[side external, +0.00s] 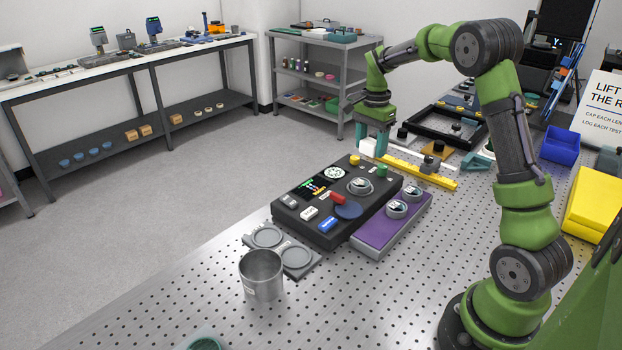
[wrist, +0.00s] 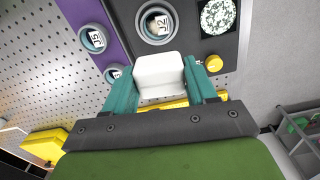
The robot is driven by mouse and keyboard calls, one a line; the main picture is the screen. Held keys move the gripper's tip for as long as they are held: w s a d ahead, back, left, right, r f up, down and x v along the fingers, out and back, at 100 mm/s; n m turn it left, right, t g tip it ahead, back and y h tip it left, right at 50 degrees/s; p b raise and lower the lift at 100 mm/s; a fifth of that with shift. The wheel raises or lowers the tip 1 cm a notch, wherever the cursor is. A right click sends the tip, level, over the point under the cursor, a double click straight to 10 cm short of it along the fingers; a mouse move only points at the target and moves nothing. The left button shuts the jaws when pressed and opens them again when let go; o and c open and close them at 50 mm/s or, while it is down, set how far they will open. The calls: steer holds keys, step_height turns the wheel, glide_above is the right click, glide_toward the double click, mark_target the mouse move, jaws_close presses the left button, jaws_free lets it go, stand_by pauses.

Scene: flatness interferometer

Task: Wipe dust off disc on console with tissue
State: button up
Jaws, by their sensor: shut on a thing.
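My gripper (side external: 376,143) is shut on a white tissue pad (side external: 368,147), held above the bench behind the console. In the wrist view the pad (wrist: 160,72) sits between my teal fingers. The black console (side external: 312,228) has a round grey seat holding a small disc (side external: 360,185). The disc also shows in the wrist view (wrist: 158,23), with a label and a brownish patch on its face. The pad appears apart from the disc. The console also carries a speckled round display (wrist: 218,16), a yellow knob (wrist: 214,63), a red handle and a blue round piece.
A purple block (side external: 375,236) with two seated discs stands against the console's right side. A grey tray (side external: 301,262) and a metal cup (side external: 262,277) are in front. A yellow bar (side external: 440,181) and a black frame (side external: 447,133) lie behind.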

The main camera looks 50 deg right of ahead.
mark_target(363, 181)
steer(key=shift+f, duration=4)
steer(key=shift+w+a, duration=0.1)
steer(key=shift+a, duration=0.8)
steer(key=shift+c, duration=0.4)
steer(key=shift+w+a, duration=0.2)
steer(key=shift+a, duration=1.65)
steer(key=shift+s+d, duration=0.15)
steer(key=shift+d, duration=1.25)
steer(key=shift+s+d, duration=0.15)
steer(key=shift+d, duration=1.2)
steer(key=shift+r, duration=4.15)
steer(key=shift+d+f, duration=0.1)
steer(key=shift+f, duration=0.1)
